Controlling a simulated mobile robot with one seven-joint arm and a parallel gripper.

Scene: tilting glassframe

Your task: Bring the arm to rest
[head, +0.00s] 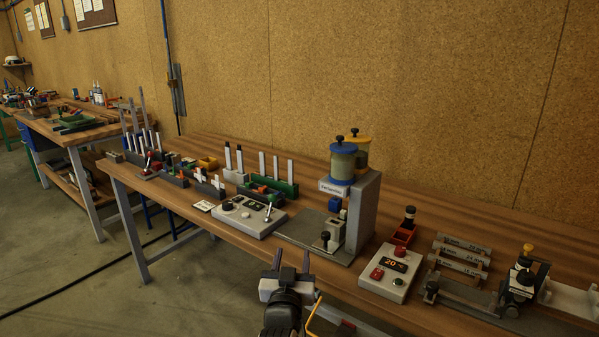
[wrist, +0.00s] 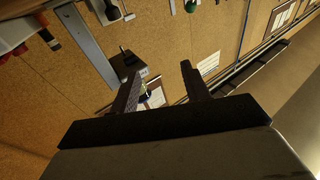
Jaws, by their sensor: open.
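My gripper (head: 288,272) is at the bottom middle of the head view, in front of the workbench (head: 150,192) near its front edge. Its two fingers point up and stand apart with nothing between them. In the wrist view my gripper (wrist: 158,88) shows two dark, spread fingers, also empty. Behind them the wrist view shows the tan wall panel (wrist: 60,110), turned at a slant.
A press with blue and yellow lids (head: 343,165) stands on the bench behind my gripper. A control box with a lever (head: 243,217) is left of it, and a box with red buttons (head: 390,272) is right. The floor (head: 150,310) at left is mostly open.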

